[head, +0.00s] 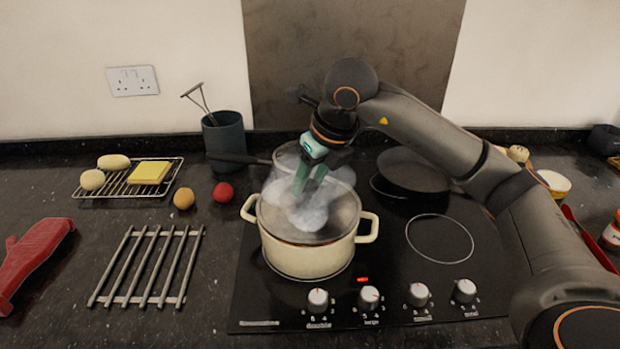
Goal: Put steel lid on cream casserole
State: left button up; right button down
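The cream casserole (300,258) stands on the front left of the black hob, with a loop handle on each side. The steel lid (341,212) covers its top; I cannot tell if it rests fully on the rim. My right gripper (306,192) reaches in from the right, its teal fingers pointing down over the middle of the lid. White steam hides the fingertips and the lid's knob, so I cannot tell whether the fingers hold it. My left gripper is not in view.
A dark pan (414,173) sits at the back right of the hob; another pan's handle (238,158) sticks out left behind the casserole. A bar trivet (148,267) lies left of the hob.

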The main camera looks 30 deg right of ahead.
dwell(0.4)
jog(key=shift+f+b, duration=0.3)
jog(key=shift+b, duration=0.05)
jog(key=shift+f, duration=0.15)
dwell(0.3)
grip_release()
dwell(0.6)
jog(key=shift+r+p, duration=2.7)
jog(key=shift+r, duration=0.85)
